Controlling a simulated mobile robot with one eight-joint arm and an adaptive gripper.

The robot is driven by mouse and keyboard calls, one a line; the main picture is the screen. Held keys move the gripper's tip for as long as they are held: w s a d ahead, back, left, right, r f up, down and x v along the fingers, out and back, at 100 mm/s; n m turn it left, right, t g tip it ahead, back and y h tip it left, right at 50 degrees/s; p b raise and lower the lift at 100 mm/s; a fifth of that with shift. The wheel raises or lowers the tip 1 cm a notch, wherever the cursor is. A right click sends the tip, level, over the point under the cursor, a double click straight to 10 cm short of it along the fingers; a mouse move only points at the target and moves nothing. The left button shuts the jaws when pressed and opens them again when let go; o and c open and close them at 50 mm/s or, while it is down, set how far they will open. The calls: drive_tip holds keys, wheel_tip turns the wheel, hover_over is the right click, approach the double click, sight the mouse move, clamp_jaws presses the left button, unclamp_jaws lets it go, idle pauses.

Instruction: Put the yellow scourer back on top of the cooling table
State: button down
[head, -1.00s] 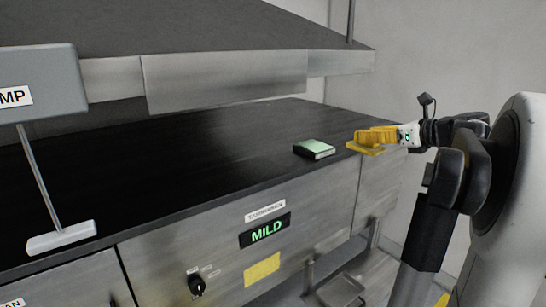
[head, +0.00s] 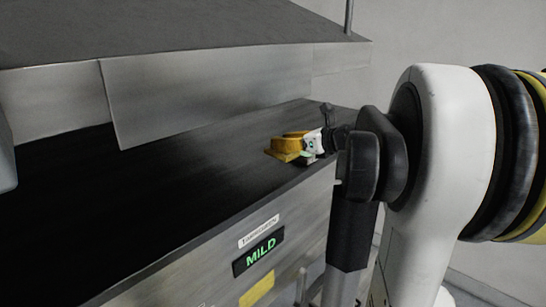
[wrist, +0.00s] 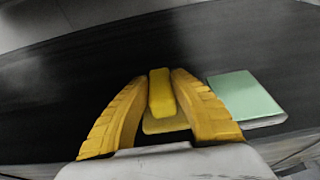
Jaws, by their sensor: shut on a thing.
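The yellow scourer (wrist: 160,95) is a yellow block with a flat pad below it. It sits between the two yellow fingers of my gripper (wrist: 158,100) in the wrist view, and the gripper is shut on it. In the head view my gripper (head: 288,146) is over the dark top of the cooling table (head: 190,190), towards its far right end. The fingers mostly hide the scourer there, and I cannot tell whether it touches the surface. The table has a metal front with a lit MILD display (head: 259,252).
A pale green pad or box (wrist: 245,97) lies on the table just right of my gripper in the wrist view. A grey metal hood (head: 210,90) hangs above the table. The dark surface left of my gripper is clear.

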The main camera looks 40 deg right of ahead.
sight(274, 151)
drive_tip(key=shift+w+a+f, duration=1)
drive_tip(key=shift+a, duration=0.05)
drive_tip(key=shift+d+f+p, duration=0.1)
drive_tip(key=shift+f+p, duration=0.3)
drive_tip(key=shift+f, duration=1.5)
drive_tip(key=c, duration=1.2)
unclamp_jaws()
drive_tip(key=shift+f, duration=0.1)
drive_tip(key=shift+s+r, duration=0.1)
drive_tip(key=shift+r, duration=0.15)
drive_tip(key=b+v, duration=0.1)
drive_tip(key=v, duration=1.1)
drive_tip(key=shift+f+b, duration=0.1)
drive_tip(key=shift+b, duration=0.2)
